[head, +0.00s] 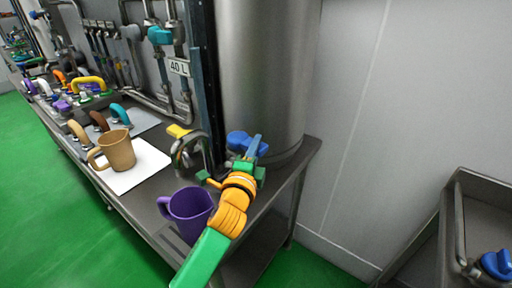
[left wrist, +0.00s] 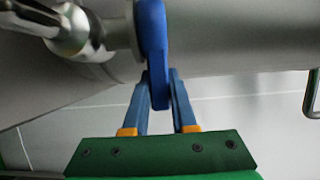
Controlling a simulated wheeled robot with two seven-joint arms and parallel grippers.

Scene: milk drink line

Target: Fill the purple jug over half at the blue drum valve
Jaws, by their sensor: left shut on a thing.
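The purple jug (head: 187,214) stands on the steel bench near its front edge, its handle toward the left; my left arm passes close to its right side. Its contents cannot be made out. The big steel drum (head: 268,60) stands behind it, with the blue valve handle (head: 238,141) low on its front. My left gripper (head: 256,147) is at this valve, its fingers shut on the blue handle. The left wrist view shows the blue handle (left wrist: 153,40) between the blue fingertips (left wrist: 160,82), with a metal fitting at left. My right gripper is out of view.
A tan jug (head: 118,152) stands on a white sheet (head: 140,172) to the left. A yellow-handled tap (head: 180,132) is left of the drum. Several coloured handles and pipes fill the bench's far left. A steel sink (head: 478,205) with a blue knob is at right.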

